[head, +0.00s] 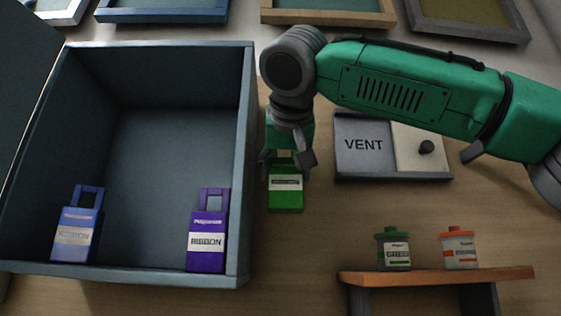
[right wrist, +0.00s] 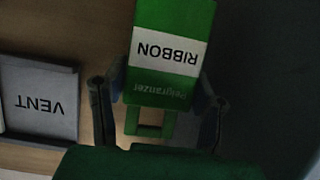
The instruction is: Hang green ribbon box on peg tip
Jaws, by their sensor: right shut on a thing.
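The green ribbon box (head: 286,193) hangs upright below my right gripper (head: 285,160), just outside the right wall of the grey-blue cabinet. The gripper is shut on its upper part. In the right wrist view the green ribbon box (right wrist: 165,90) is between the two fingers, its white RIBBON label upside down and its handle loop toward the palm. I cannot make out a peg in either view. My left gripper is not in view.
The open cabinet (head: 247,150) holds a blue ribbon box (head: 77,235) and a purple ribbon box (head: 207,245). A VENT panel (head: 362,145) lies right of the gripper. A wooden shelf (head: 440,276) bears a green-lidded canister (head: 393,250) and an orange-lidded one (head: 458,250).

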